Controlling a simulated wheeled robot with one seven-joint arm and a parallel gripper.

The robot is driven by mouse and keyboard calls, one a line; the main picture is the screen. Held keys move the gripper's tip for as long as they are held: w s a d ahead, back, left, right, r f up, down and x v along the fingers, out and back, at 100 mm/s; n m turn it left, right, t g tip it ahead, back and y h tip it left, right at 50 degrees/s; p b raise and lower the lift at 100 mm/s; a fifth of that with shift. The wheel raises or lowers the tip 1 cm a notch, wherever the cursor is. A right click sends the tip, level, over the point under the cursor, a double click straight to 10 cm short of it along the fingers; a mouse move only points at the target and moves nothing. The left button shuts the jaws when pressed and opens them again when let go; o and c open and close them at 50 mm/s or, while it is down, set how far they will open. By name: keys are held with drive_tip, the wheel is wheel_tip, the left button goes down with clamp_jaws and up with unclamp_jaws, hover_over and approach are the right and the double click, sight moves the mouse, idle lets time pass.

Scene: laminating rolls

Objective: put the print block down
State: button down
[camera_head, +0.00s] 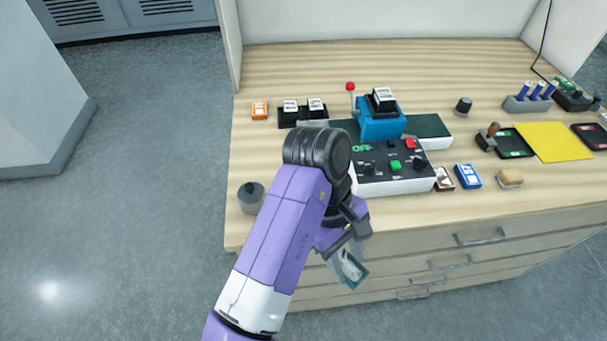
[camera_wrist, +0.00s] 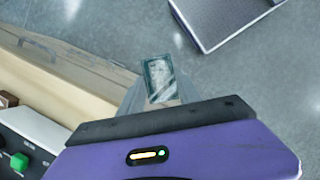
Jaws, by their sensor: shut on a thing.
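My gripper (camera_head: 346,252) hangs in front of the table's front edge, with the drawer fronts behind it in the head view. It is shut on the print block (camera_head: 350,269), a small teal-edged piece with a pale grey, picture-like face. The print block also shows in the wrist view (camera_wrist: 159,77), beyond the purple gripper body, with a dark green border and a whitish picture. It is held clear of the tabletop. The fingertips are partly hidden, so the exact grip on its edges is hard to see.
The wooden table (camera_head: 285,215) has bare room at its front left, near a grey knobbed weight (camera_head: 251,197). A control box (camera_head: 393,176) and blue press (camera_head: 380,121) stand mid-table. Small blocks, including an orange one (camera_head: 259,110) and a blue one (camera_head: 467,176), lie around them.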

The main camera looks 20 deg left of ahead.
drive_tip(key=d+f+m+g+y, duration=0.2)
drive_tip(key=d+f+m+y, duration=0.2)
drive_tip(key=d+f+m, duration=0.9)
drive_tip(key=d+f, duration=1.1)
drive_tip(key=f, duration=0.3)
drive_tip(key=shift+w+d+f+m+g, duration=0.15)
drive_tip(key=shift+f+m+g, duration=0.1)
drive_tip(key=shift+m+g, duration=0.05)
